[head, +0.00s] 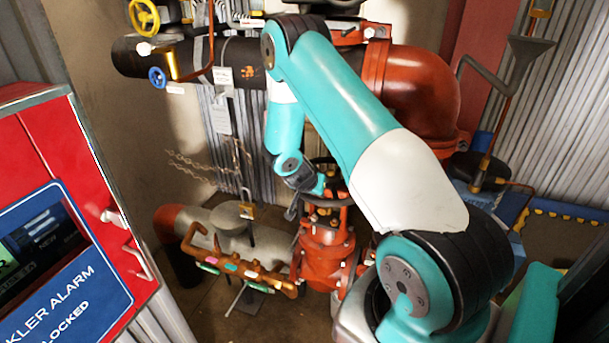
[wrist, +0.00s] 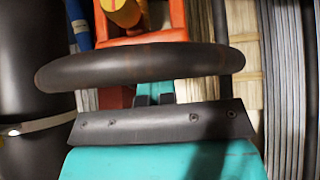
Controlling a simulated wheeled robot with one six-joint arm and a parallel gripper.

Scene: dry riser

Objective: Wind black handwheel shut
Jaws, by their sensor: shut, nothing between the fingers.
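The black handwheel (head: 335,201) sits on top of a red valve (head: 326,250) in the head view, partly hidden by my arm. In the wrist view its thick dark rim (wrist: 140,66) runs across the picture, just beyond my fingertips. My gripper (wrist: 153,99) is shut and empty, with its short dark fingers close to the rim. I cannot tell if they touch it. In the head view my gripper (head: 303,186) is at the left side of the wheel, and its fingertips are hard to make out.
A black pipe with a red elbow (head: 425,90) runs behind my arm. A yellow handwheel (head: 144,16) and a small blue one (head: 157,77) are at upper left. A brass manifold (head: 235,265) stands left of the valve. A red alarm cabinet (head: 70,200) fills the left. Chains (head: 205,165) hang behind.

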